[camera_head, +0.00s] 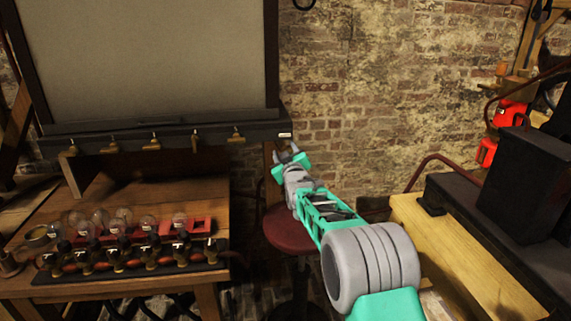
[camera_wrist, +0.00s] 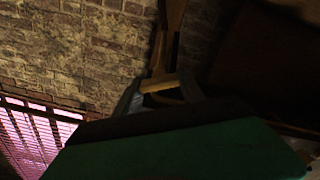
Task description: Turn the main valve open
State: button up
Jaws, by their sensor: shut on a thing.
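My gripper (camera_head: 287,153) is at the end of my stretched-out arm, before the brick wall and just below the right end of the dark shelf. In the wrist view my gripper (camera_wrist: 160,90) has a finger on each side of a small pale tan bar (camera_wrist: 157,85) and is shut on it. The bar lies in front of a brown wooden post (camera_wrist: 166,42). Its full shape is hidden by the dark gripper body, and I cannot tell whether it belongs to the main valve.
A wooden bench (camera_head: 135,180) with glass bulbs and brass fittings stands at the left under a grey board (camera_head: 145,60). A round red stool (camera_head: 290,232) is below my arm.

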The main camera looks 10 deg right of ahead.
jog(key=shift+a+f+n+b, duration=0.1)
jog(key=shift+f+n+b, duration=0.05)
jog(key=shift+n+b, duration=1.5)
jog(key=o, duration=1.4)
jog(key=shift+c, duration=0.2)
jog(key=shift+r, duration=0.2)
